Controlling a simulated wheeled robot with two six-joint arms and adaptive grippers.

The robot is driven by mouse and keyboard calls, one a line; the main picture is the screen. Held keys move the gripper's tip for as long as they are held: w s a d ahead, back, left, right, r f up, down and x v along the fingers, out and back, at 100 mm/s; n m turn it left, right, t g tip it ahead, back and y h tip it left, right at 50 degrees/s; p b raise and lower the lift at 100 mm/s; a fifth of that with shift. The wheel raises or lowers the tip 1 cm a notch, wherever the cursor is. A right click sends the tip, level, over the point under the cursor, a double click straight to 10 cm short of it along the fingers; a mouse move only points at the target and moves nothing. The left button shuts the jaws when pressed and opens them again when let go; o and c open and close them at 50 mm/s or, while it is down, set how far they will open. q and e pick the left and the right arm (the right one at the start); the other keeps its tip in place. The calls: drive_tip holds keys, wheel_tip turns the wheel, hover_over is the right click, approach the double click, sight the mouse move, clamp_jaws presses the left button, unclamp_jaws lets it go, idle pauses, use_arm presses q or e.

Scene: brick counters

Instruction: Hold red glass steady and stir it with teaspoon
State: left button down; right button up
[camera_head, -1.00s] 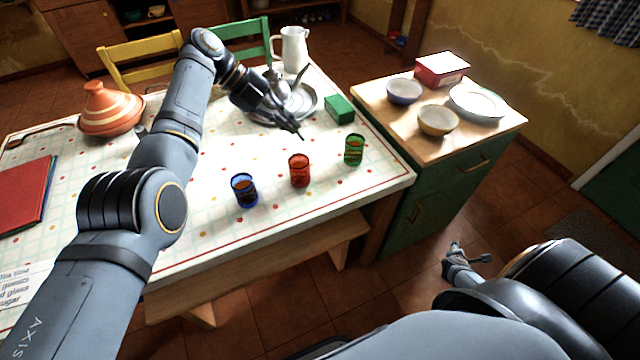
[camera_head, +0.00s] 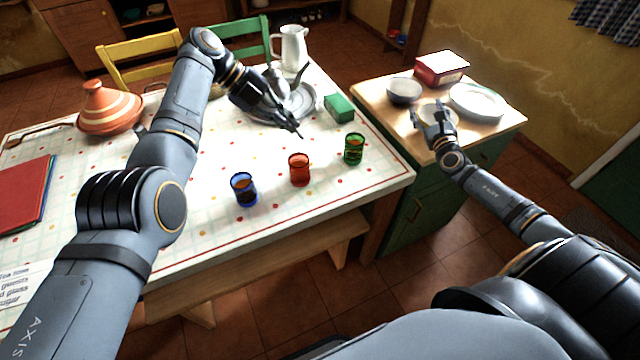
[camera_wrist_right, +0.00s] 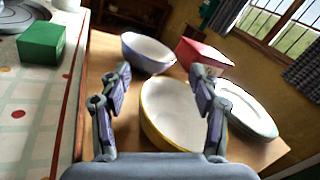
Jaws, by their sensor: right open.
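The red glass (camera_head: 300,170) stands upright on the tablecloth near the table's front edge, between a blue glass (camera_head: 244,189) and a green glass (camera_head: 354,149). My left gripper (camera_head: 297,132) is in the air behind and above the red glass, apart from it; its jaw gap is not clear. My right gripper (camera_head: 428,112) is open over the side cabinet, in front of the yellow bowl. In the right wrist view its two spread fingers (camera_wrist_right: 160,92) frame the yellow bowl (camera_wrist_right: 178,115), with nothing between the tips. I cannot make out a teaspoon.
The cabinet top (camera_head: 385,112) also bears a blue bowl (camera_head: 404,92), a red box (camera_head: 442,68) and plates (camera_head: 478,102). The table holds a green box (camera_head: 339,108), a metal teapot on a tray, a white jug (camera_head: 294,48) and a tagine (camera_head: 109,110).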

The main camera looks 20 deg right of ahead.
sight(293, 164)
drive_tip(key=w+a+n+y, duration=0.1)
drive_tip(key=a+n+y, duration=0.4)
drive_tip(key=a+y, duration=1.25)
drive_tip(key=s+a+f+h, duration=0.1)
drive_tip(key=s+a+f, duration=0.1)
drive_tip(key=a, duration=0.4)
drive_tip(key=s+a+f+m+h, duration=0.1)
drive_tip(key=s+a+f+h, duration=0.1)
drive_tip(key=a, duration=0.5)
drive_tip(key=s+a+f+h, duration=0.1)
drive_tip(key=s+a+f, duration=0.3)
drive_tip(key=a, duration=0.3)
drive_tip(key=shift+f+g+h, duration=0.15)
drive_tip(key=shift+g+h, duration=0.15)
drive_tip(key=shift+h, duration=0.05)
drive_tip(key=x, duration=1.2)
drive_tip(key=shift+w, duration=0.1)
drive_tip(key=c, duration=1.2)
clamp_jaws()
